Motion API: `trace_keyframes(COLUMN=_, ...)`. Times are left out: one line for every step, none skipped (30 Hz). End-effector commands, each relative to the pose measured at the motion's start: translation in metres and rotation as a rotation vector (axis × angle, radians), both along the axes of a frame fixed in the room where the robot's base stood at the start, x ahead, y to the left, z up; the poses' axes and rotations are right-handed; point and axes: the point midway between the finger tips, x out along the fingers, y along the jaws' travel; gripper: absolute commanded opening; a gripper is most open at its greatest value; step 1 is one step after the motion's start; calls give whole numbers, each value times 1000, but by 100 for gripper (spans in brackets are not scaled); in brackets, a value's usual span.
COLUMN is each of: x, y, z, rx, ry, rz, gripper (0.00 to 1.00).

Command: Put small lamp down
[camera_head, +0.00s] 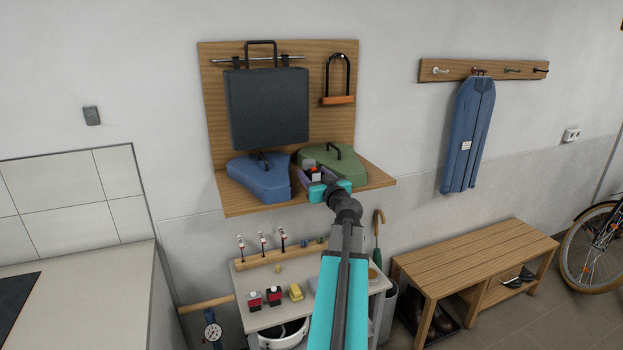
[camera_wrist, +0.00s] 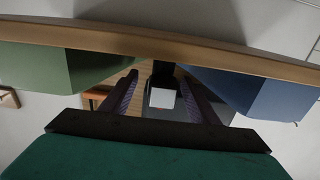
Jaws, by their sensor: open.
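The small lamp (camera_head: 311,165) is a small block with grey, black and red parts at the front of the wooden wall shelf (camera_head: 240,206). It lies between the blue case and the green case. In the wrist view the small lamp (camera_wrist: 162,98) shows a pale square face and a dark part behind it. My gripper (camera_head: 314,172) is at the shelf's front, its dark purple fingers spread on both sides of the lamp. In the wrist view my gripper (camera_wrist: 162,88) shows gaps between the lamp and both fingers. The lamp's underside is hidden.
A blue case (camera_head: 258,178) and a green case (camera_head: 345,165) stand close on either side. A dark flat case (camera_head: 268,108) and a U-shaped lock (camera_head: 338,99) hang on the backboard. A low workbench (camera_head: 262,316) with small items is below.

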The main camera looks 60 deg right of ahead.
Motion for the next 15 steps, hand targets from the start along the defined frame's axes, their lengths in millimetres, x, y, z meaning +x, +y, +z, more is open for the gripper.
trace_keyframes(x=2, y=-1, z=0, rx=0, ry=0, rz=0, gripper=55)
trace_keyframes(x=2, y=-1, z=0, rx=0, ry=0, rz=0, gripper=55)
trace_keyframes(x=2, y=-1, z=0, rx=0, ry=0, rz=0, gripper=55)
trace_keyframes(x=2, y=-1, z=0, rx=0, ry=0, rz=0, gripper=55)
trace_keyframes(x=2, y=-1, z=0, rx=0, ry=0, rz=0, gripper=55)
trace_keyframes(x=2, y=-1, z=0, rx=0, ry=0, rz=0, gripper=55)
trace_keyframes(x=1, y=-1, z=0, rx=0, ry=0, rz=0, gripper=55)
trace_keyframes(x=1, y=-1, z=0, rx=0, ry=0, rz=-1, gripper=55)
trace_keyframes(x=1, y=-1, z=0, rx=0, ry=0, rz=-1, gripper=55)
trace_keyframes(x=1, y=-1, z=0, rx=0, ry=0, rz=-1, gripper=55)
trace_keyframes(x=1, y=-1, z=0, rx=0, ry=0, rz=-1, gripper=55)
trace_keyframes(x=2, y=-2, z=0, rx=0, ry=0, rz=-1, gripper=55)
trace_keyframes(x=2, y=-2, z=0, rx=0, ry=0, rz=-1, gripper=55)
trace_keyframes(x=3, y=-3, z=0, rx=0, ry=0, rz=-1, gripper=55)
trace_keyframes(x=4, y=-4, z=0, rx=0, ry=0, rz=0, gripper=55)
